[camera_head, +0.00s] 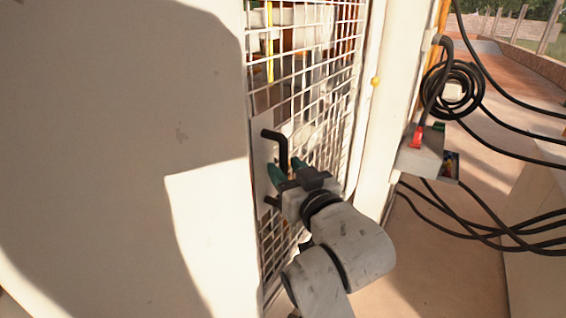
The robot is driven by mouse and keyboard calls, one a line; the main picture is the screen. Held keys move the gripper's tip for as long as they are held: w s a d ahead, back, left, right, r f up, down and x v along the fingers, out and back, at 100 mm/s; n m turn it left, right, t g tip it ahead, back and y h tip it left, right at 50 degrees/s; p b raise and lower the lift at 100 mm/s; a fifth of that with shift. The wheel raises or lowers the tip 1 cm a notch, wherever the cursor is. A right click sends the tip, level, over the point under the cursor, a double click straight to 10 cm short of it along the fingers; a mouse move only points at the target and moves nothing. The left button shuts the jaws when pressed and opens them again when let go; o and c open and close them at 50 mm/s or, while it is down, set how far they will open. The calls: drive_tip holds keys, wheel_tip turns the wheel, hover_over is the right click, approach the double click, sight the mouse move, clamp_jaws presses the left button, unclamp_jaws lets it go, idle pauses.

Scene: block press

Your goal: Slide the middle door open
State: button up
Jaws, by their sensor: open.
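The door (309,42) is a white wire-mesh panel standing upright just right of the picture's middle. A pale plate (262,165) on its left edge carries a black bar handle (270,134), whose upper bend and lower end show. My gripper (277,172) has dark green fingertips and is open. It is at the handle's middle, and its fingers overlap the handle in the picture. I cannot tell whether the fingers touch the handle or stand around it. The handle's lower middle part is hidden behind my gripper.
A wide pale panel (90,120) fills the left, partly in shadow. A white post (385,120) stands right of the mesh. A grey box (421,152) with a red plug and coiled black cables (455,90) hangs beyond it. Black cables cross the right side above a light floor.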

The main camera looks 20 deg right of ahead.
drive_tip(key=shift+w, duration=0.95)
clamp_jaws()
